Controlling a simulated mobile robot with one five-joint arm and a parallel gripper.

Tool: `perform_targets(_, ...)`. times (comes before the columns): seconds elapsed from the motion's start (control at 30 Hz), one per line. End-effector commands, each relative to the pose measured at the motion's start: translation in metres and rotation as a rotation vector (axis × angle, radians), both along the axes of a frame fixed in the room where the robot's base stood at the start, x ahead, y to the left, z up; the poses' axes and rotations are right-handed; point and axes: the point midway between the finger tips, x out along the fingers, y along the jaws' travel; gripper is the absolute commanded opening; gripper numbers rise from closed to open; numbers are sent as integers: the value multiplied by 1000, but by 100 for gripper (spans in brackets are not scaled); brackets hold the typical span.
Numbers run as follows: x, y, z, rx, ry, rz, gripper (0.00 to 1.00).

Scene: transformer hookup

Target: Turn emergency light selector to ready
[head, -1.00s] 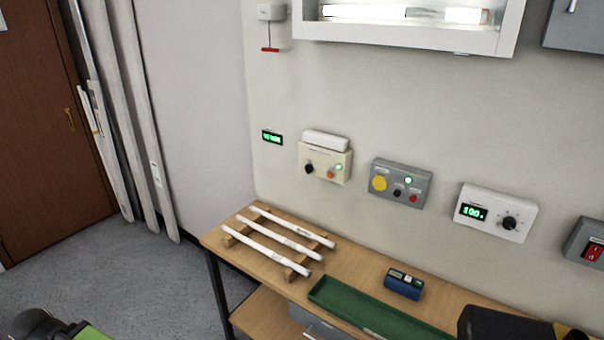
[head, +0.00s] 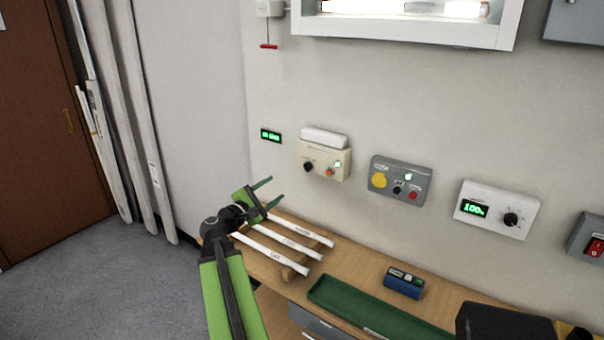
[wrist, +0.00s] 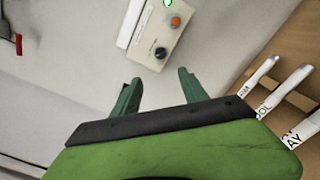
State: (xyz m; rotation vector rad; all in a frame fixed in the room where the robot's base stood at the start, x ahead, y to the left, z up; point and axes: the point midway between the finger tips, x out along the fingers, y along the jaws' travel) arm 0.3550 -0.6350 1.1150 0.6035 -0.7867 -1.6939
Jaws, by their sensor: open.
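The emergency light unit (head: 323,160) is a cream box on the wall with a white lamp bar (head: 323,138) on top. It carries a black selector knob (head: 308,167), an orange button and a lit green lamp (head: 338,164). In the wrist view the black knob (wrist: 160,53) lies just beyond and between the fingertips, with the orange button above it. My gripper (head: 270,192) is open and empty, left of and below the unit, apart from it. The knob's exact pointer direction is too small to tell.
A wooden rack with several white tubes (head: 285,243) lies on the bench below my gripper. A green tray (head: 375,312) and blue meter (head: 404,283) are to the right. A grey box with a yellow button (head: 400,181) and a white dial box (head: 497,209) are on the wall.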

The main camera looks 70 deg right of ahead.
Motion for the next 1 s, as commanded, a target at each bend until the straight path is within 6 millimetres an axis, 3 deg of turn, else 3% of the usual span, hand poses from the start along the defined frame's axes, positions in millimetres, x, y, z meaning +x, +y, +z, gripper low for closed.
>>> perform_targets(0.17, -4, -17, 0, 2, -4, -3, 51)
perform_targets(0.7, -36, -142, -1, 2, -7, -3, 51)
perform_targets(0.83, -41, -160, -1, 2, -7, -3, 51)
perform_targets(1.0, -44, -168, -1, 2, -7, -2, 51)
